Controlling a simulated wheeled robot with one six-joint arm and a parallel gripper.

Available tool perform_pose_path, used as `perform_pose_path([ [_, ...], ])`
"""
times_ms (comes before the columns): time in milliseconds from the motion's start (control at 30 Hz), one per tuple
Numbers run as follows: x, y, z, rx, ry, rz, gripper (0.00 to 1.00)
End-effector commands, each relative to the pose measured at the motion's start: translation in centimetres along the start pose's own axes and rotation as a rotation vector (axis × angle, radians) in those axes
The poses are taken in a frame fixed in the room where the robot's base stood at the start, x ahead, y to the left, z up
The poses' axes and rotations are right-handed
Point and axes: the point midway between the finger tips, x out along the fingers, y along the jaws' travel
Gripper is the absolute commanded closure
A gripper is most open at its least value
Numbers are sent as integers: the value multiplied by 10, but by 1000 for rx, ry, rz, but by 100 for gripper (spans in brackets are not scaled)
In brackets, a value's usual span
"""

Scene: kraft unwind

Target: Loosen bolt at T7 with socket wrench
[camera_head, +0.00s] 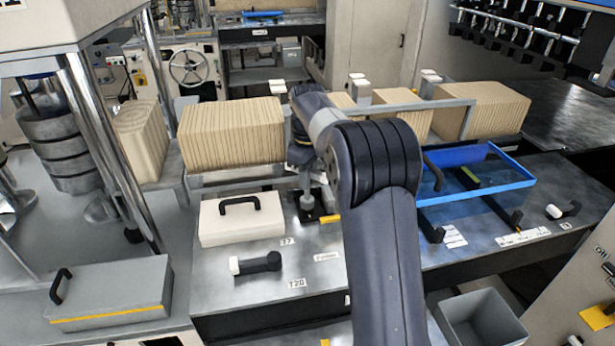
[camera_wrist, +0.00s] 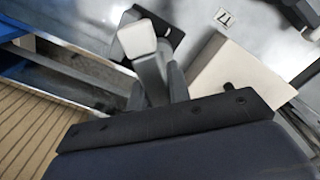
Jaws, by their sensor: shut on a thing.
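My gripper (camera_wrist: 154,80) is shut on a grey tool with a pale, blocky end (camera_wrist: 137,40), probably the socket wrench. The tool sits between my two dark fingers, and its pale end lies over a small black plate (camera_wrist: 165,44). I cannot tell whether it touches the plate. The T7 label (camera_head: 287,240) is on the grey metal bench, and a small label also shows in the wrist view (camera_wrist: 224,17). In the head view my arm hides most of the gripper. I cannot make out the bolt.
A white box with a black handle (camera_head: 240,224) stands left of my gripper. A black-handled tool with a white end (camera_head: 257,264) lies near the T20 label (camera_head: 296,283). Ribbed tan blocks (camera_head: 232,130) stand behind. A blue tray (camera_head: 500,178) is at right.

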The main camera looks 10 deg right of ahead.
Motion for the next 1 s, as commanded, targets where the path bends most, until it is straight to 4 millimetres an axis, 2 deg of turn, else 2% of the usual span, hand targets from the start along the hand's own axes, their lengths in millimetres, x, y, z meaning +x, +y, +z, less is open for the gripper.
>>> perform_pose_path([
  [567,-2,0,0,-25,1,1,100],
  [1000,-28,0,0,-24,2,2,100],
])
